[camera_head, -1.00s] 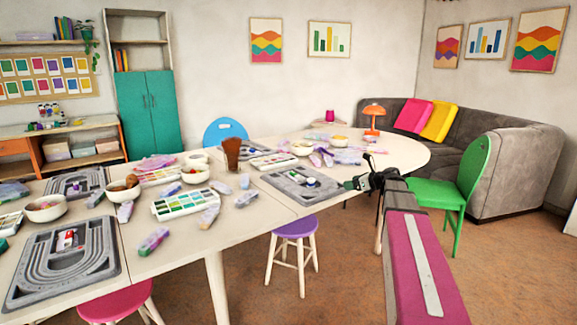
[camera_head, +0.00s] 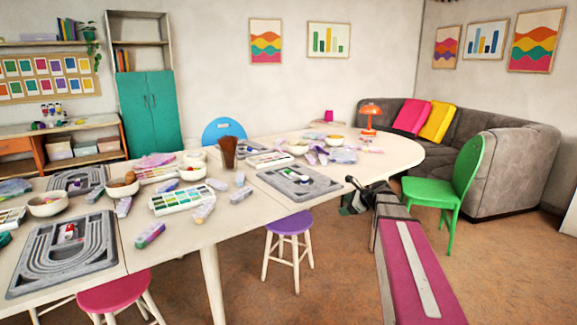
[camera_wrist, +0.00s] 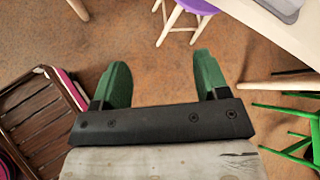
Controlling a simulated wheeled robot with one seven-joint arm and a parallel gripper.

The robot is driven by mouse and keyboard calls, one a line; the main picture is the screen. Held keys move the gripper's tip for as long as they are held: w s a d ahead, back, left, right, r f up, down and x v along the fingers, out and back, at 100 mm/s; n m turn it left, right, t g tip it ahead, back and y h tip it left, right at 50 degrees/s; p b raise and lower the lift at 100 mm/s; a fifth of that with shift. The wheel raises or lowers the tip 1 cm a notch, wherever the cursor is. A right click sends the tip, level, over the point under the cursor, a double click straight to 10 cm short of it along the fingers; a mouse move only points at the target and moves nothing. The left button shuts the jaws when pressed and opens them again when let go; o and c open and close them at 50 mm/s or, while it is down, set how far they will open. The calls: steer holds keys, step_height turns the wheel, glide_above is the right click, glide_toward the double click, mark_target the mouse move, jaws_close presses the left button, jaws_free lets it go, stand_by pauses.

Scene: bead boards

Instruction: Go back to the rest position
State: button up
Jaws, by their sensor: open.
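My gripper (camera_wrist: 160,84) is open and empty in the wrist view, its two green fingers spread apart over the brown floor. In the head view my gripper (camera_head: 345,204) hangs beside the front edge of the table, to the right of the purple stool, with my pink arm behind it. The nearest bead board (camera_head: 322,185) lies on the table to the left of my gripper, with small items in its middle. Another grey bead board (camera_head: 28,278) lies at the left front of the table.
The white table (camera_head: 225,232) carries bowls, paint sets and several bead packets. A purple stool (camera_head: 290,223) and a pink stool (camera_head: 113,293) stand at its front. A green chair (camera_head: 468,172) stands right of my arm. Open floor (camera_head: 510,260) lies at the right front.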

steer(key=s+a+f+n+g+h, duration=0.2)
steer(key=s+f+n+g+h, duration=0.1)
steer(key=s+f+n, duration=0.6)
steer(key=s+a+f+n+g+h, duration=0.3)
steer(key=s+f+n, duration=0.6)
steer(key=s, duration=0.5)
steer(key=n+h, duration=0.1)
steer(key=n, duration=0.1)
steer(key=shift+s+f+n+g+h, duration=0.15)
steer(key=shift+s+n+g+h, duration=0.15)
steer(key=shift+g+h, duration=0.1)
